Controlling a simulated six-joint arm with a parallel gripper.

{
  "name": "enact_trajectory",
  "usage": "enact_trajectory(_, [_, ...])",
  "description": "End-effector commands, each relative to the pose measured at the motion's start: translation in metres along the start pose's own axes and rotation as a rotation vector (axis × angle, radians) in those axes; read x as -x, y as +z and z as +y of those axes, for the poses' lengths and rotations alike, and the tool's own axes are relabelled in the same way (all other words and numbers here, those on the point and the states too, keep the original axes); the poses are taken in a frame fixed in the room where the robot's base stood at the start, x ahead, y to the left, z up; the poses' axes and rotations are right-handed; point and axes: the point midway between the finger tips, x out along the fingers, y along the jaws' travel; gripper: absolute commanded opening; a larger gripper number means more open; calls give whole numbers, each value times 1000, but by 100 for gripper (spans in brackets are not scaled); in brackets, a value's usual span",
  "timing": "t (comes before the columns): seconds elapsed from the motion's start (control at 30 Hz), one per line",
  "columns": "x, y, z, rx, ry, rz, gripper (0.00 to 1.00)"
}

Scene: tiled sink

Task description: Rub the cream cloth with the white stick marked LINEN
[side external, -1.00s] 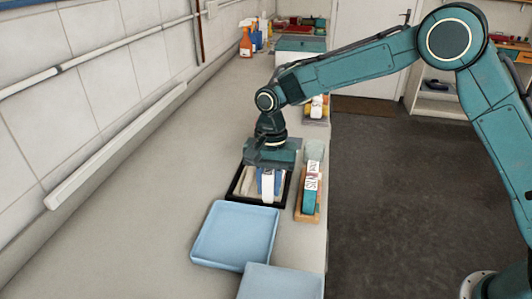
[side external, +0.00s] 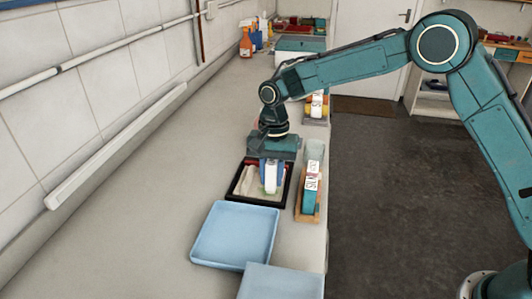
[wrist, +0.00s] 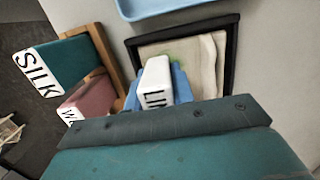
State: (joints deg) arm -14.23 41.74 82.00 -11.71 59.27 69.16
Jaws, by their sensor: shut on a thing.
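My gripper (side external: 272,176) is shut on the white stick (side external: 270,184), holding it upright over the cream cloth. In the wrist view the white stick (wrist: 156,82) shows the letters "LI"; the rest of its label is hidden by my gripper. The blue fingers of my gripper (wrist: 158,88) are on either side of it. The cream cloth (side external: 247,182) lies in a black-rimmed tray; it also shows in the wrist view (wrist: 206,62), with a raised fold and a faint greenish patch beside the stick. I cannot tell whether the stick's hidden lower end touches the cloth.
A wooden rack (side external: 300,214) right of the tray holds a teal stick marked SILK (wrist: 62,62) and a pink stick (wrist: 88,98) with a partly hidden label. Blue trays (side external: 236,234) lie at the front. The counter on the left is clear. Spray bottles (side external: 246,43) stand far back.

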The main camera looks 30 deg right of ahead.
Motion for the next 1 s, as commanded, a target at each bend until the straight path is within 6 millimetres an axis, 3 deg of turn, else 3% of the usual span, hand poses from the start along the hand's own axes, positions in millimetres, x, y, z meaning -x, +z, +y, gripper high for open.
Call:
enact_trajectory(0.7, [4, -31, 0, 0, 0, 0, 2])
enact_trajectory(1.0, [5, -34, 0, 0, 0, 0, 2])
